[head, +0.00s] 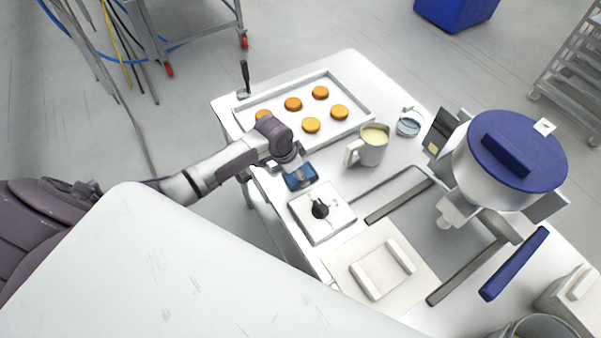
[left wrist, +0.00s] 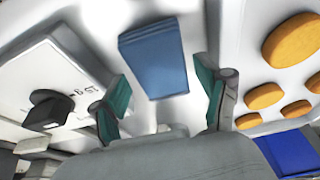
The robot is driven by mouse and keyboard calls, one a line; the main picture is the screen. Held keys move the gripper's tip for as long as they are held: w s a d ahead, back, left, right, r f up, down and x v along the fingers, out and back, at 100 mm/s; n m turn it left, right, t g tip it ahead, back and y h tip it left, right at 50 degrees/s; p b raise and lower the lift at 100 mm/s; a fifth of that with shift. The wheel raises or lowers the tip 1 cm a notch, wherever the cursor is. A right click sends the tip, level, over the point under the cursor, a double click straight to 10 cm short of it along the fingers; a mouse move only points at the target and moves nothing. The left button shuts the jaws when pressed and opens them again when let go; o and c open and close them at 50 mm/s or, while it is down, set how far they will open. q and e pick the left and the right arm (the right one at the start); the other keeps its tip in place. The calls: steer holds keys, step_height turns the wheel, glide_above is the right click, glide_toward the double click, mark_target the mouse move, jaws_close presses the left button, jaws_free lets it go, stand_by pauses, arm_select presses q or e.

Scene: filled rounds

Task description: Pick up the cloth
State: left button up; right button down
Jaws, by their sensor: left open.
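The blue folded cloth (head: 300,176) lies on the white table between the tray and the white plate with a black knob. In the left wrist view the cloth (left wrist: 155,58) is a flat blue rectangle ahead of my fingers. My left gripper (left wrist: 162,95) is open, its two green-padded fingers apart on either side of the cloth's near end. Nothing shows between the fingers except the cloth and table beyond them. In the head view my left arm's wrist is just above and left of the cloth, and the fingertips are hard to make out. My right gripper is not in view.
A metal tray (head: 360,119) with several orange rounds (head: 311,125) lies behind the cloth. A jug (head: 372,147) stands to its right. The white plate with a black knob (head: 320,208) is close in front. A machine with a blue lid (head: 517,150) stands at right.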

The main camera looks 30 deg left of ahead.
arm_select(q)
steer(key=shift+w+d+f, duration=0.1)
steer(key=shift+w+f, duration=0.15)
steer(key=shift+f, duration=0.4)
steer(key=c, duration=0.9)
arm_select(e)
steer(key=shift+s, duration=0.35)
arm_select(q)
steer(key=shift+r, duration=0.1)
